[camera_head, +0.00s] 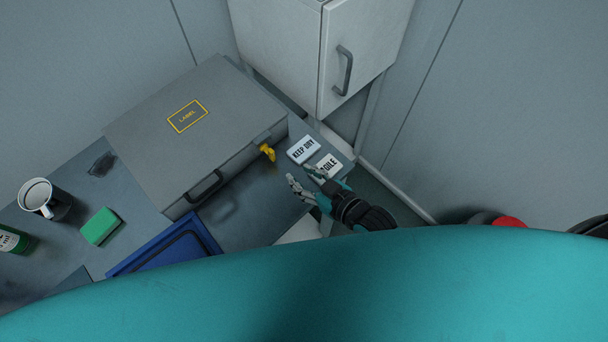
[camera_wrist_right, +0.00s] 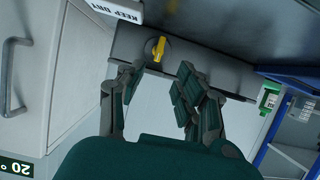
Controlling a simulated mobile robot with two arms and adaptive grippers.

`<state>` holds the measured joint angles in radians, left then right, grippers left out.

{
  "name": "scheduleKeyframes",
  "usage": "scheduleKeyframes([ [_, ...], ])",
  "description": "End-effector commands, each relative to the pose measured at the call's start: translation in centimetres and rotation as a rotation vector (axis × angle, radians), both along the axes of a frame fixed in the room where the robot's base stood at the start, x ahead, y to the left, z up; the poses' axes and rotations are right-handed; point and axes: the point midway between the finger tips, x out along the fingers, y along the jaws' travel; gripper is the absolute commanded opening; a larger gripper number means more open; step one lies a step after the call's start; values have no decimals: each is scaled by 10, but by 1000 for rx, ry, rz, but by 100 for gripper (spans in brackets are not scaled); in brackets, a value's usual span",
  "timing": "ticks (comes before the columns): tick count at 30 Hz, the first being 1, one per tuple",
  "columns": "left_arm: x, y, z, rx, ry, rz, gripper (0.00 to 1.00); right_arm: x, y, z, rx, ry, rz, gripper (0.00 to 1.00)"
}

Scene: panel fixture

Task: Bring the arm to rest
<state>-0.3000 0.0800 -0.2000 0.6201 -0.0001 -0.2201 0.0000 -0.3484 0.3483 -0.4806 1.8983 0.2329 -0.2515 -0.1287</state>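My right gripper (camera_head: 303,177) reaches in over the right end of the workbench, beside the white labels. It is open and empty. In the right wrist view its two fingers (camera_wrist_right: 157,80) stand apart with nothing between them. Beyond the fingertips is a yellow knob or handle (camera_wrist_right: 158,47) on a grey panel; the same yellow part shows in the head view (camera_head: 267,152) at the right end of the grey case, apart from the fingers. My left gripper is not in view.
A grey case (camera_head: 150,130) with a handle lies on the bench. White label blocks (camera_head: 303,149) sit near my right gripper. A blue tray (camera_head: 150,255), green sponge (camera_head: 100,226), mug (camera_head: 37,197) and green bottle (camera_head: 12,240) are left. A white cabinet (camera_head: 290,45) stands behind.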

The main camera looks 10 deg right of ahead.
Motion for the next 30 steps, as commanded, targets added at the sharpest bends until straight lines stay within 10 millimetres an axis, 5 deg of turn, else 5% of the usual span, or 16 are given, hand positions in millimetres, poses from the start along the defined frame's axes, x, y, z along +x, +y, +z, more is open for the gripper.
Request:
scheduleKeyframes([
  [17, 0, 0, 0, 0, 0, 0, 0, -4, -6, 3, -33, 72, -26, 35],
  [30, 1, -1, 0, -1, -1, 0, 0, -72, -93, 19, -254, 546, -260, 35],
])
